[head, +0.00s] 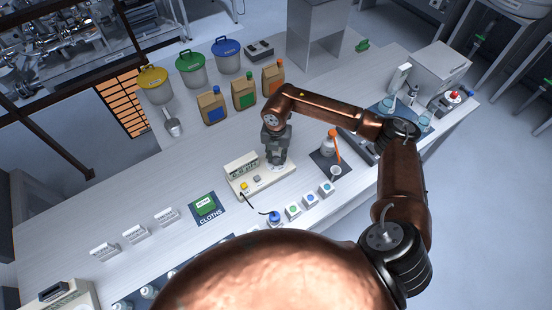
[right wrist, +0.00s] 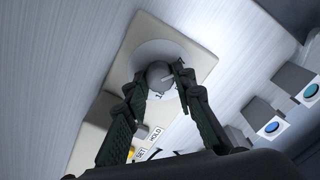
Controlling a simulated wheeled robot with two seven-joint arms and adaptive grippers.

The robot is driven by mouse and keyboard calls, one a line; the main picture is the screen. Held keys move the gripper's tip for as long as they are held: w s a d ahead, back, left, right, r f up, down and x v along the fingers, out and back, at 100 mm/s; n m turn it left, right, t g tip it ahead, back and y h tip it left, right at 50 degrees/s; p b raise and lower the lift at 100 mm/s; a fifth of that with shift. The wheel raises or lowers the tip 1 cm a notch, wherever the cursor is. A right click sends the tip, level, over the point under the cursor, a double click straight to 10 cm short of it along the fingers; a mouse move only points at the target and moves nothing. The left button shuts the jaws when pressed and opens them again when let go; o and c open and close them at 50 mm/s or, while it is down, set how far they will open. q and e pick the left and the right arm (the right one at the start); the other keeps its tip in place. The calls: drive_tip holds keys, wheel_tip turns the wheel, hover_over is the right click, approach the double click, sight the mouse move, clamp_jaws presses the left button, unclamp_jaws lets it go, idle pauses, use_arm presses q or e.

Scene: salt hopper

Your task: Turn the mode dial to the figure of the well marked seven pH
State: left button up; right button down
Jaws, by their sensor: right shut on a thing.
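The meter (head: 244,180) is a cream box on the white bench, with a display and small buttons at its left end. My right gripper (head: 276,158) points down over its right end. In the right wrist view the grey mode dial (right wrist: 158,73) stands on a pale round plate (right wrist: 180,52) on the meter's top. My right gripper (right wrist: 160,80) is shut on the dial, one finger on each side. Most figures around the dial are hidden by the fingers. Small wells (head: 310,199) with coloured round tops stand to the right of the meter; their marks are too small to read.
A blue-topped piece (head: 275,217) with a dark cable stands in front of the meter. A green cloth pack (head: 204,205) lies left. Bags (head: 243,92) stand behind.

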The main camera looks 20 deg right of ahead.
sight(276, 159)
drive_tip(key=shift+n, duration=0.5)
drive_tip(key=c, duration=1.6)
unclamp_jaws()
wheel_tip(276, 159, up, 12)
